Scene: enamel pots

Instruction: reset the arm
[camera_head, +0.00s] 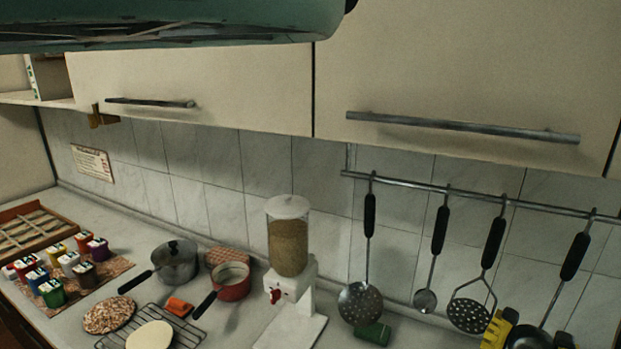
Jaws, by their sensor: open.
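My gripper (538,330) shows only in part at the bottom right edge, as yellow and black pieces. Its jaws are apart, with no held object visible between them. It is in front of the lower end of the rightmost hanging utensil (573,257) and partly covers it. The rest of my arm is out of view or cut off by the frame.
Utensils hang from a wall rail (440,187). A dispenser (289,250), grey pot (175,263), red pot (232,284), wire rack (120,338), small jars (52,292) and a green object (373,334) stand on the counter. Cabinets (450,75) and a green hood (170,22) overhang.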

